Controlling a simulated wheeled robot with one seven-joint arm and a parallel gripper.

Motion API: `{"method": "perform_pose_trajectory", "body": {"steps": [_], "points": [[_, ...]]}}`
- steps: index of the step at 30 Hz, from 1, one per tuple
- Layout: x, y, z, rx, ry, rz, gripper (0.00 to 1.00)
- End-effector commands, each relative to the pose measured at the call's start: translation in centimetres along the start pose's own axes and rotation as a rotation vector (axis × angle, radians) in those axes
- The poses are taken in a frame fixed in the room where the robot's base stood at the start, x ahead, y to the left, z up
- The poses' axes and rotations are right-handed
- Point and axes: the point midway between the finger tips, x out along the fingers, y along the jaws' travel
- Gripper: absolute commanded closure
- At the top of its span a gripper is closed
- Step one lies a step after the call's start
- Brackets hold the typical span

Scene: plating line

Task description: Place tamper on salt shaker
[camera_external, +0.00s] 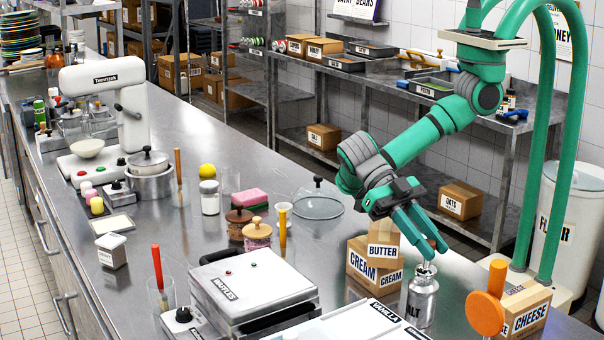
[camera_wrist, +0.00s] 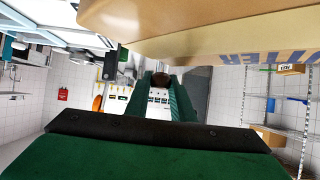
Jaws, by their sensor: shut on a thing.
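The salt shaker (camera_external: 422,300) is a silvery metal bottle. It stands upright on the counter at the lower right of the external view, its label partly showing. My gripper (camera_external: 435,252) points down right over the shaker's top. In the wrist view my gripper (camera_wrist: 160,88) has its green fingers closed around a small dark brown rounded piece (camera_wrist: 160,79), which appears to be the tamper. Most of it is hidden by the fingers. I cannot tell whether it touches the shaker's top.
A white-topped appliance (camera_external: 252,285) is at front left. The counter's back edge is close behind.

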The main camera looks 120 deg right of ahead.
Motion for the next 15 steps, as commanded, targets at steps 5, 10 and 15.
{"method": "perform_pose_trajectory", "body": {"steps": [5,10,15], "points": [[0.8,0.0,1.6,0.001,0.001,0.001,1.00],[0.8,0.0,1.6,0.001,0.001,0.001,1.00],[0.9,0.0,1.8,0.001,0.002,0.000,1.00]]}}
